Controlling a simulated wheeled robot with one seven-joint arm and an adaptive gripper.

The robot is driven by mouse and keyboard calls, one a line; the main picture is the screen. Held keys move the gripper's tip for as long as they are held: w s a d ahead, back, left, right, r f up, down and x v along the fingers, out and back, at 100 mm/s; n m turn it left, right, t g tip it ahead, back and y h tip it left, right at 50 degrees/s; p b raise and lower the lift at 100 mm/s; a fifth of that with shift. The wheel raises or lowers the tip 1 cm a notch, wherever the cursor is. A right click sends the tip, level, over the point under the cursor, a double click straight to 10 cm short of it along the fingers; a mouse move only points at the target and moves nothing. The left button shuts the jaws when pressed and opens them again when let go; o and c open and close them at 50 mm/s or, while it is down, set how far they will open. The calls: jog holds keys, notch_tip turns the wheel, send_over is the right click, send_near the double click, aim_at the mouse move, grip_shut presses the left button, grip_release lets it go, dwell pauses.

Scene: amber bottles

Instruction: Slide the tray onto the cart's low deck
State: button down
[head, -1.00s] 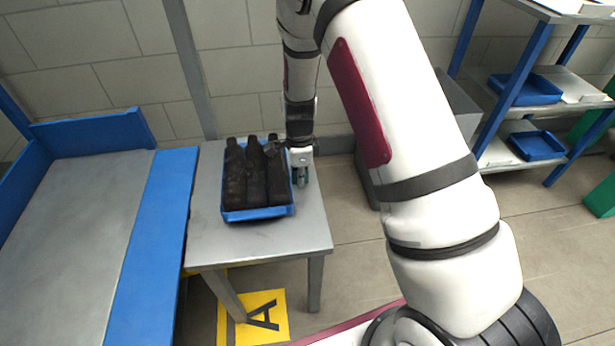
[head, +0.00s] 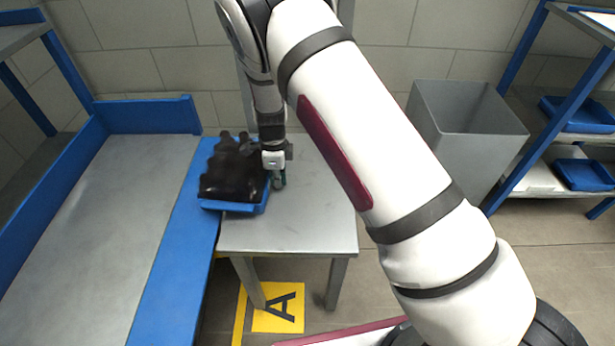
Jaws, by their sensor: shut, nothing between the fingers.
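The blue tray (head: 258,207) holds several dark amber bottles (head: 232,172), which look close together. It straddles the seam between the grey table (head: 300,230) and the blue edge strip (head: 172,270) of the cart's low deck (head: 105,220). The tray's right part is over the table and its left part is over the strip. My gripper (head: 278,180) is shut and empty. It points down at the tray's right side, against it or very close; the exact contact is hard to see. The bottles hide most of the tray's floor.
The cart's grey deck is bare, with raised blue walls (head: 150,115) at its back and left. A grey bin (head: 465,130) stands right of the table. A shelf with blue trays (head: 585,175) is at far right. A yellow "A" floor mark (head: 278,310) lies below the table.

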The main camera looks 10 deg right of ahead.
jog(key=w+a, duration=0.1)
jog(key=a, duration=0.3)
jog(key=a+b, duration=0.1)
jog(key=a, duration=0.4)
jog(key=w+a, duration=0.1)
jog(key=a, duration=0.3)
jog(key=shift+w+a+f, duration=0.1)
jog(key=shift+w+a, duration=0.2)
jog(key=shift+w, duration=0.05)
jog(key=shift+a, duration=0.4)
